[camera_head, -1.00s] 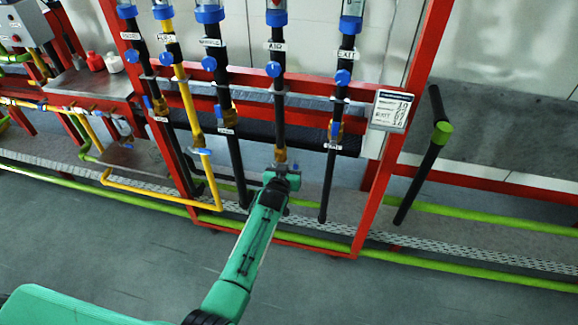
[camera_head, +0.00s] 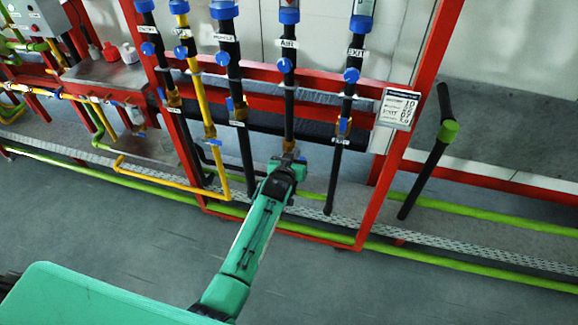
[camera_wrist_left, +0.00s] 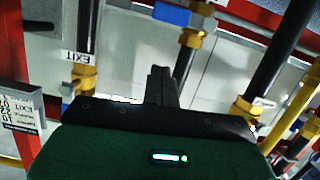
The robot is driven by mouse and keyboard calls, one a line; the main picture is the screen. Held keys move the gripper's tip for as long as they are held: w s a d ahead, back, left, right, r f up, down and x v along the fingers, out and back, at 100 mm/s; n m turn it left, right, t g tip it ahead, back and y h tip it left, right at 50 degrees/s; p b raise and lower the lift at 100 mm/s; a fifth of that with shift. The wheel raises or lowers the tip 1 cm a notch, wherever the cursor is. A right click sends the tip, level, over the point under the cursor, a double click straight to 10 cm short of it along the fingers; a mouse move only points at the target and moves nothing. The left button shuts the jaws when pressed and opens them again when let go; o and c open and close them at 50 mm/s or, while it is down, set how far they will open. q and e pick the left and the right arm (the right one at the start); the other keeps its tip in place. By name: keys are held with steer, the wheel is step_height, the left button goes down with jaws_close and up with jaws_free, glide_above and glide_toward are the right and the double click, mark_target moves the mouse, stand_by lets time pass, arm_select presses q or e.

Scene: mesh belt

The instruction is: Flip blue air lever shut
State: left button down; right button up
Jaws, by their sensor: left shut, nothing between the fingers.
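The air pipe (camera_head: 289,105) is black, with a white AIR label, a round blue knob (camera_head: 285,65) and a brass valve (camera_head: 288,145) low down. My left gripper (camera_head: 287,161) is at this valve and hides its lower part. The blue air lever (camera_wrist_left: 172,14) shows in the left wrist view, sticking out sideways from the brass valve body (camera_wrist_left: 193,45). The left fingers (camera_wrist_left: 162,80) are shut and empty, below the lever in that picture. I cannot tell whether they touch it. My right gripper is not in view.
The EXIT pipe (camera_head: 333,175) hangs to the right of the air pipe, and a black pipe (camera_head: 246,165) hangs to the left. A red frame post (camera_head: 378,200) and a black pipe with a green collar (camera_head: 448,132) stand farther right. Grey floor is open in front.

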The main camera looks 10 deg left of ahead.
arm_select(q)
steer(key=v, duration=0.7)
steer(key=shift+b, duration=0.45)
steer(key=shift+f, duration=0.1)
steer(key=s+a+f+m+g, duration=0.1)
steer(key=s+f+g, duration=0.1)
steer(key=s+f, duration=0.75)
steer(key=s+f+g, duration=0.3)
steer(key=s+f, duration=0.1)
steer(key=f, duration=1)
steer(key=s+a+f+m+g, duration=0.1)
steer(key=s+f+g, duration=0.1)
steer(key=s+f, duration=0.75)
steer(key=s+a+f+g, duration=0.2)
steer(key=s+f, duration=0.4)
steer(key=s, duration=0.5)
steer(key=s+a+f+g, duration=0.2)
steer(key=s+a+f, duration=0.2)
steer(key=s+f, duration=0.3)
steer(key=s+a+f+g, duration=0.3)
steer(key=s+f, duration=0.3)
steer(key=s, duration=1.1)
steer(key=shift+f+m+y, duration=0.3)
steer(key=shift+m+y, duration=0.1)
steer(key=shift+s, duration=0.2)
